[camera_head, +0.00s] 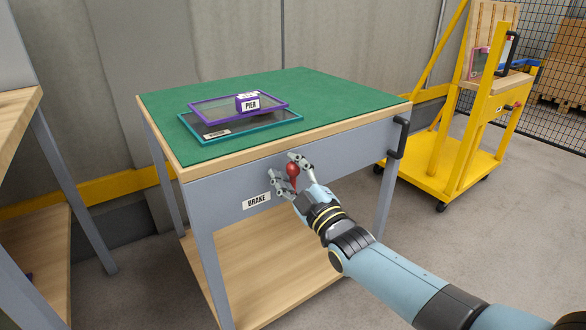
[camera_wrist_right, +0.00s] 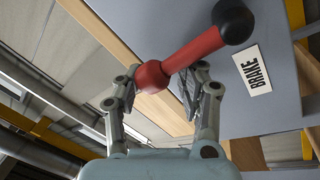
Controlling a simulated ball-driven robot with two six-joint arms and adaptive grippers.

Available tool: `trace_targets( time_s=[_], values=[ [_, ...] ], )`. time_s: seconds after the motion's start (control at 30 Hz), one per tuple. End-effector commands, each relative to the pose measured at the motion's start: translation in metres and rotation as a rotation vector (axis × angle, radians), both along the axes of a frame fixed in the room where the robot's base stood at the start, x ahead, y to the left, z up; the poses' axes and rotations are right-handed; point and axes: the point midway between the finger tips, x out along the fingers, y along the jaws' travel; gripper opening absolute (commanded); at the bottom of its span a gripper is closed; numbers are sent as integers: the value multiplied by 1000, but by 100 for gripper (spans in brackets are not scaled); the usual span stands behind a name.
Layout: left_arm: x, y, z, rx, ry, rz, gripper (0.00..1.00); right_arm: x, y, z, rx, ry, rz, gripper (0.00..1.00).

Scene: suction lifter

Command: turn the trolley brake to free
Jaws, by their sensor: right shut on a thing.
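The trolley (camera_head: 330,95) has a green top, a wood rim and a grey front panel. Its brake lever (camera_head: 291,169) is red with a round ball end; in the wrist view the lever (camera_wrist_right: 195,50) runs from the ball to a black hub at the panel. A white BRAKE label (camera_head: 256,200) is on the panel, left of the lever in the head view. My right gripper (camera_head: 283,172) is shut on the lever at its ball end, its fingers on either side; it also shows in the wrist view (camera_wrist_right: 160,85). My left gripper is out of view.
A purple-framed tray (camera_head: 215,105) with a PIER box (camera_head: 247,101) overlaps a teal-framed tray (camera_head: 240,132) on the trolley top. A black handle (camera_head: 399,138) is at the trolley's right corner. A yellow cart (camera_head: 440,170) stands at right, a wooden bench (camera_head: 15,110) at left.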

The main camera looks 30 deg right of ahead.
Motion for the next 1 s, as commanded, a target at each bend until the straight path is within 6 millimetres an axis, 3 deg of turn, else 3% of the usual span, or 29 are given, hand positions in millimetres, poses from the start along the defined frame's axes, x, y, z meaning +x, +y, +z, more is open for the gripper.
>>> trace_targets(
  time_s=[0.03, 0.7, 0.73, 1.0],
  values=[
    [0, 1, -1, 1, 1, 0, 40, -6, 1, -17, -27, 35, -2, 0],
    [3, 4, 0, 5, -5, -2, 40, -6, 5, -17, -89, 30, -2, 0],
    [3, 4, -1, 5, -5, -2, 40, -6, 5, -17, -89, 30, -2, 42],
    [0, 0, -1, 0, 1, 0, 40, -5, 5, -15, -83, 26, -3, 77]
  ],
)
